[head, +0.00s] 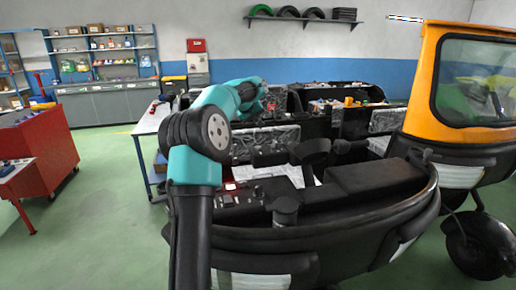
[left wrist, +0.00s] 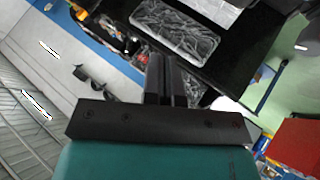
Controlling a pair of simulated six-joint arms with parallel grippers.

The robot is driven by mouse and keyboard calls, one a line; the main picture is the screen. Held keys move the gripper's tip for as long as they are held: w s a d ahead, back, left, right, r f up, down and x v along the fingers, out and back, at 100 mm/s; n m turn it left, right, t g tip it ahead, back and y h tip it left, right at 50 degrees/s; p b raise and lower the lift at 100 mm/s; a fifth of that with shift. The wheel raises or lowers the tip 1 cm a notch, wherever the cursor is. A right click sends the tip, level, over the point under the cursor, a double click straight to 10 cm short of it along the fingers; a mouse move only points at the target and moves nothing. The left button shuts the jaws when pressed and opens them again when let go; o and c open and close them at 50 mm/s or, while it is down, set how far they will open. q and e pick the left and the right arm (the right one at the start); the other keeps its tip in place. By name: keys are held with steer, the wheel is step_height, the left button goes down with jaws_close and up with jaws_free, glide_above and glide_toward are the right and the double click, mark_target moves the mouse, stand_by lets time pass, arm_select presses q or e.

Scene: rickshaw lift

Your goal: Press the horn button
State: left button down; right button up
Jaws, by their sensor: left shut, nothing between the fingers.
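A dark control panel (head: 240,195) runs along the left part of the black vehicle body, with a red-lit button (head: 230,186) and several small knobs. I cannot tell which of these is the horn button. My left arm rises in front of the panel's left end in the head view. Its far end reaches back over the vehicle, well beyond the panel, and the fingertips are not clear there. In the left wrist view my left gripper (left wrist: 166,78) is shut and empty, its dark fingers side by side.
A black steering wheel or stalk (head: 313,152) stands right of the panel. A yellow-orange cab (head: 460,90) is at the right. A red tool cart (head: 45,150) stands left, shelves (head: 100,50) behind.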

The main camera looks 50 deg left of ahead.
mark_target(257, 147)
arm_select(q)
steer(key=shift+f, duration=0.15)
steer(key=shift+f, duration=4.25)
steer(key=shift+f, duration=0.45)
steer(key=shift+f, duration=0.45)
steer(key=shift+r, duration=0.95)
steer(key=shift+r, duration=2.45)
